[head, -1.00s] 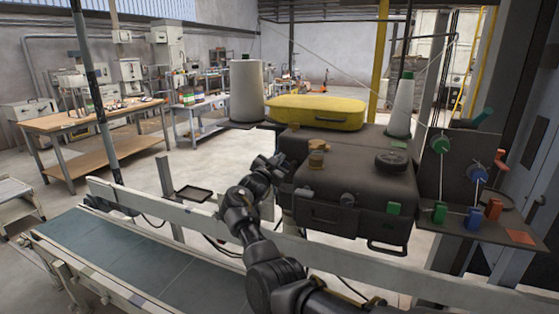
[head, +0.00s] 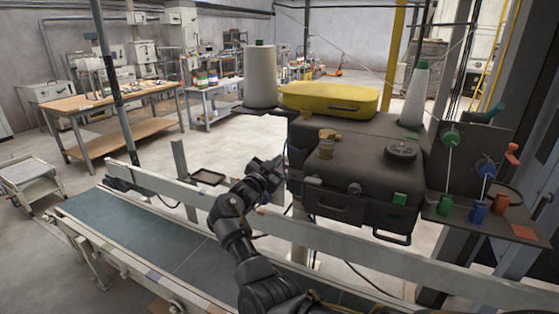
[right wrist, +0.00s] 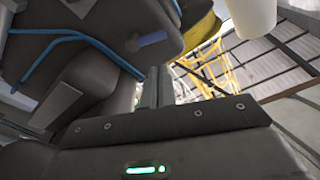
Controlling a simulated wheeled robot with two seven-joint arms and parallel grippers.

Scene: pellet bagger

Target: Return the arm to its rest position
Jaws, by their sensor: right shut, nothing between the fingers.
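My right arm comes up from the bottom of the head view, over the conveyor. Its gripper (head: 277,166) is beside the left side of the dark bagging machine (head: 352,182), and the head view does not show clearly whether it touches. In the right wrist view the two grey fingers (right wrist: 156,86) are together with nothing between them. Dark machine panels with a blue tube (right wrist: 52,42) fill the left of that view. My left gripper is not in view.
A conveyor (head: 170,238) with a pale side rail (head: 330,242) runs below my arm. A white thread cone (head: 260,78) and a yellow case (head: 330,98) are behind the gripper. Coloured knobs and blocks (head: 478,213) are at the right. Open floor lies behind the rail at left.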

